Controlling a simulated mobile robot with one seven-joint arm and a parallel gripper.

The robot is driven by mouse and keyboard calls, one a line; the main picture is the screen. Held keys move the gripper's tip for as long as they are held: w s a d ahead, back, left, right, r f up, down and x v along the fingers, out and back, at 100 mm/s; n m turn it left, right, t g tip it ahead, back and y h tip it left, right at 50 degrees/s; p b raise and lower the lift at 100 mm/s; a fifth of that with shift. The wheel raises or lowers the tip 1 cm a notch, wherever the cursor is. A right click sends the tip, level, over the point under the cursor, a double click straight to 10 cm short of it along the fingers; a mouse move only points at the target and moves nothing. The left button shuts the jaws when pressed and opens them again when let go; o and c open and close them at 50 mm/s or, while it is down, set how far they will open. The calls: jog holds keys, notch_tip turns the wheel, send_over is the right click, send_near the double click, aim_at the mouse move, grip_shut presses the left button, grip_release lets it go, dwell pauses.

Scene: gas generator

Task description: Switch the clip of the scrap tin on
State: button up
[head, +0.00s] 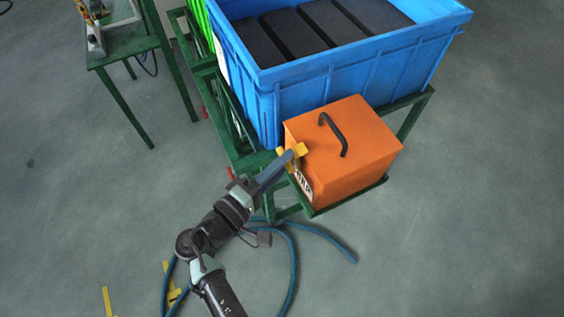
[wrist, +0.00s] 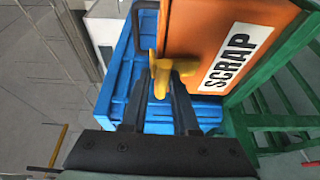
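The scrap tin (head: 345,150) is an orange box with a black handle on top and a SCRAP label on one side. In the wrist view the orange face (wrist: 210,28) fills the upper middle, with the white label (wrist: 227,58) on it. The yellow clip (wrist: 163,76) stands on the tin's edge. My gripper (wrist: 160,85) has its two dark fingers apart, with a gap between them, and their tips are at the clip. I cannot tell whether they touch it. In the head view my gripper (head: 291,155) reaches the tin's left upper edge, beside yellow parts.
The tin sits on a green metal frame (head: 411,118). A blue crate (head: 350,62) with dark blocks stands directly behind it. Blue hoses (head: 293,262) lie on the floor near my arm. A green table (head: 125,45) stands at upper left. The floor at right is clear.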

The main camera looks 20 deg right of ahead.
jog(key=shift+f, duration=0.2)
grip_shut()
jog(key=y+p, duration=0.1)
jog(key=p, duration=0.2)
jog(key=shift+s+d+r+m+g+y, duration=0.1)
jog(key=shift+d+r+m+g+y, duration=0.2)
jog(key=shift+d+r+m+y, duration=0.1)
jog(key=shift+f, duration=0.15)
jog(key=o, duration=0.8)
grip_release()
jog(key=shift+c, duration=0.2)
jog(key=shift+a, duration=0.1)
